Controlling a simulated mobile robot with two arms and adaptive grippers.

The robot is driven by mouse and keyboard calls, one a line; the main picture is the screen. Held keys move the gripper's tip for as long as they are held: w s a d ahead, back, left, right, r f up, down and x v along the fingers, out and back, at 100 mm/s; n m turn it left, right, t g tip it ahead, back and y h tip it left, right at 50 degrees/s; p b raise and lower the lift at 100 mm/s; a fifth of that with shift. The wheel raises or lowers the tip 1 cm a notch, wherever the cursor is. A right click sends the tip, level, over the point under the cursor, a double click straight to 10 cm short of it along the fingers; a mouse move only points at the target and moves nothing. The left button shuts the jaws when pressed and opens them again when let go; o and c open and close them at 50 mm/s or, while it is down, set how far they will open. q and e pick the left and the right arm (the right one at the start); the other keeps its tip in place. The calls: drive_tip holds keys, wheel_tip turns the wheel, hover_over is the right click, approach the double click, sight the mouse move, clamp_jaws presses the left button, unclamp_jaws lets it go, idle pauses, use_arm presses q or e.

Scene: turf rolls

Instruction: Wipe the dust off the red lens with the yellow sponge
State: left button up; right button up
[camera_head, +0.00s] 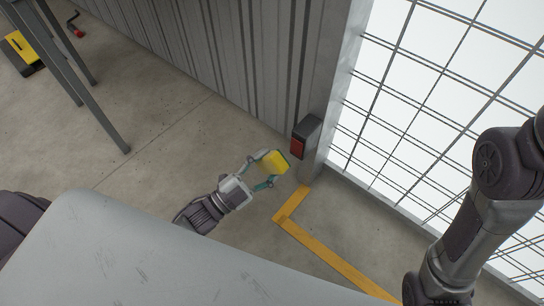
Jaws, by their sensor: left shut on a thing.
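The red lens (298,147) is the front of a dark box-shaped housing (309,133) fixed low on the grey wall post, right of the picture's middle. My left gripper (269,171) is shut on the yellow sponge (273,162), which has a green layer along its edge. The sponge is held just left of and below the lens in the picture, with a small gap showing between them. Dust on the lens is too small to make out. My right arm stands at the right edge; its gripper is out of view.
A corrugated grey wall (220,55) runs along the back, and a bright wire-mesh panel (420,90) stands right. A yellow floor stripe (325,250) bends below the lens. Dark table legs (85,90) and a yellow object (20,48) are at upper left. The concrete floor between is clear.

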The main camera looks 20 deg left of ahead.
use_arm(q)
drive_tip(key=shift+s, duration=0.1)
drive_tip(key=shift+s+a+p, duration=0.25)
drive_tip(key=shift+s+p, duration=0.05)
drive_tip(key=shift+s, duration=0.4)
drive_tip(key=shift+s+a+p, duration=0.2)
drive_tip(key=shift+s+p, duration=0.05)
drive_tip(key=shift+s, duration=0.4)
